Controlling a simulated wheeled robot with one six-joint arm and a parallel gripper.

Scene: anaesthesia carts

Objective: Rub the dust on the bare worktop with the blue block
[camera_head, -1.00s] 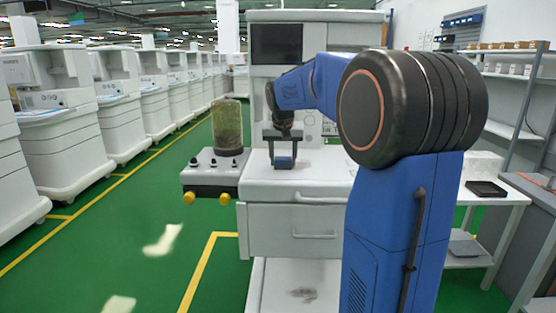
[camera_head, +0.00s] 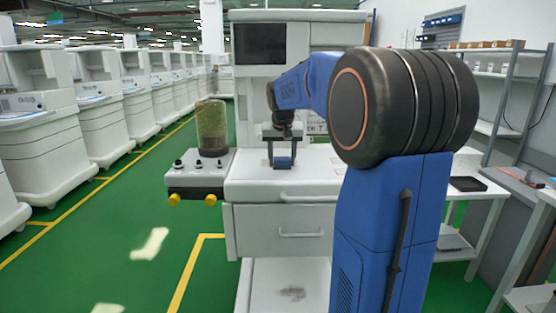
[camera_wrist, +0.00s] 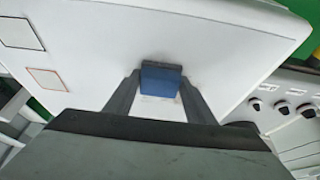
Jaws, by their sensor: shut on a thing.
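My gripper (camera_head: 282,161) is shut on the blue block (camera_wrist: 162,79), with one dark finger on each side of it in the wrist view. In the head view the block (camera_head: 283,162) is low over the white worktop (camera_head: 255,190) of the middle cart. I cannot tell for sure whether it touches the surface. A dark edge runs along the block's far side in the wrist view. No dust shows clearly on the worktop around the block. A grey dust-like smudge (camera_head: 291,293) lies on the cart's low shelf.
A control panel (camera_head: 190,181) with knobs and yellow caps and a clear canister (camera_head: 211,128) stand left of the worktop. A dark screen (camera_head: 260,44) is above it. A side table with a black tray (camera_head: 467,184) is at right. Green floor is open at left.

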